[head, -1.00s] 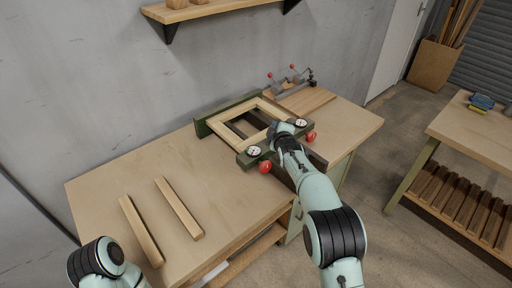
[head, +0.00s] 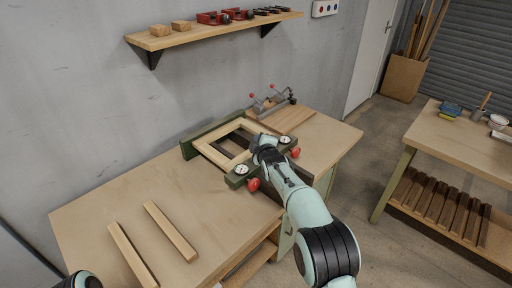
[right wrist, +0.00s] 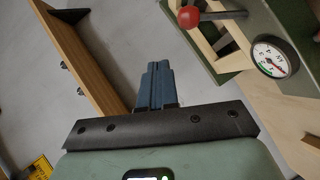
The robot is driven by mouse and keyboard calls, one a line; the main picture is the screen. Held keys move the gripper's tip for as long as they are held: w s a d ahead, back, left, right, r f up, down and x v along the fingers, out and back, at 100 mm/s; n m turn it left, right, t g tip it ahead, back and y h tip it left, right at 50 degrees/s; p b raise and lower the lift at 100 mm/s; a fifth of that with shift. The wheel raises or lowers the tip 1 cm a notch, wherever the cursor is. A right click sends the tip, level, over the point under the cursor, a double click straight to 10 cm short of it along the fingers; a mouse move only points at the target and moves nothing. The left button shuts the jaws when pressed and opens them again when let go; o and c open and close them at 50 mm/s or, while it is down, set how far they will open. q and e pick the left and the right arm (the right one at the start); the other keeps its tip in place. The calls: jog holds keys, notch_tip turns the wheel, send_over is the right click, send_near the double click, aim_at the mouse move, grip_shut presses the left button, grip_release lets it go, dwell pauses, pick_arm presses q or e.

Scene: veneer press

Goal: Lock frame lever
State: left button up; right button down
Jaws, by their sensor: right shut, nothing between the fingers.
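The green press (head: 190,150) on the workbench holds a pale wooden frame (head: 212,153). Its front bar carries two round dial gauges (head: 241,169) and two red-knobbed levers, one at the left (head: 254,185) and one at the right (head: 295,153). My right gripper (head: 262,142) is over the front bar between the gauges; my arm hides part of the bar. In the right wrist view its blue-grey fingers (right wrist: 155,78) are together and empty. A red knob (right wrist: 188,17) on a dark rod and one gauge (right wrist: 270,60) are up and right of the fingers, apart from them.
Two wooden strips (head: 170,230) lie on the bench's front left. A small fixture with red-tipped handles (head: 272,101) stands behind the press at the right. A wall shelf (head: 210,29) holds blocks and tools. Another table (head: 465,145) stands at right, across open floor.

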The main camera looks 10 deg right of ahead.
pick_arm(q)
jog(key=s+f+b, duration=0.3)
jog(key=f, duration=0.2)
jog(key=shift+s+d, duration=0.15)
pick_arm(e)
jog(key=s+d+r, duration=0.2)
jog(key=s+r, duration=0.2)
jog(key=s, duration=0.4)
jog(key=shift+d, duration=0.15)
jog(key=shift+f, duration=0.1)
